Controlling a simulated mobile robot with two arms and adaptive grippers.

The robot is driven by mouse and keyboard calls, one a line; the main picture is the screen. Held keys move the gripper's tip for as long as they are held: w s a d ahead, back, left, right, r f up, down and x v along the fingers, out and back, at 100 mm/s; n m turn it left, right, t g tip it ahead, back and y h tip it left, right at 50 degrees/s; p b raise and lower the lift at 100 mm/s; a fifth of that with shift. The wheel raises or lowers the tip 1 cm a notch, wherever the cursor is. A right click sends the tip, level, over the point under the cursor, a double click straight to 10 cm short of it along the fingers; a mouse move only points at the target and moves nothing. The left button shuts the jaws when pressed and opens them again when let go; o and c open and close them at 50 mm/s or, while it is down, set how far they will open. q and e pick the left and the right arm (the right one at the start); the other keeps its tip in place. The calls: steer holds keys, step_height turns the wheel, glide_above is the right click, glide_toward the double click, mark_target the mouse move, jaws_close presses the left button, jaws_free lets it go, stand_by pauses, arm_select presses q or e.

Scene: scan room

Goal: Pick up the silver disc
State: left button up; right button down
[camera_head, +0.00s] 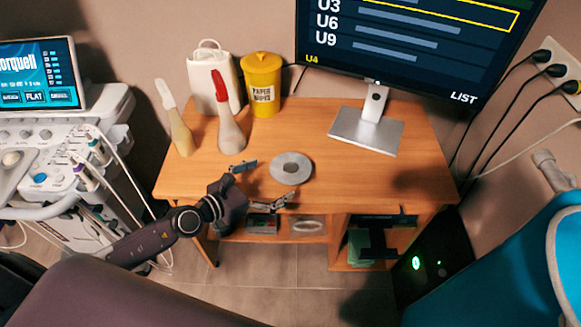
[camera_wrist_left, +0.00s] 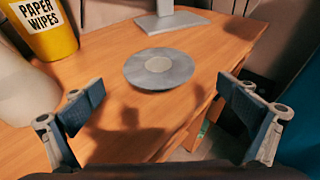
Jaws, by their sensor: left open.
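In the left wrist view the disc (camera_wrist_left: 159,68) lies ahead of and between the two fingers, apart from both. My left gripper (camera_head: 262,184) is open and empty, just left of the disc and reaching toward it from the front left. In the left wrist view its fingers (camera_wrist_left: 160,105) are spread wide, with the gripper's shadow on the desk. My right gripper is not in view.
A monitor on a silver stand (camera_head: 365,130) is behind and right of the disc. A red-tipped bottle (camera_head: 229,125), another bottle (camera_head: 179,130) and a yellow paper wipes tub (camera_head: 262,85) stand at the back left. An ultrasound machine (camera_head: 45,150) is left of the desk.

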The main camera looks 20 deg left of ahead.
mark_target(289, 169)
arm_select(q)
steer(key=shift+x, duration=3.9)
steer(key=shift+a+r, duration=0.1)
steer(key=c, duration=0.7)
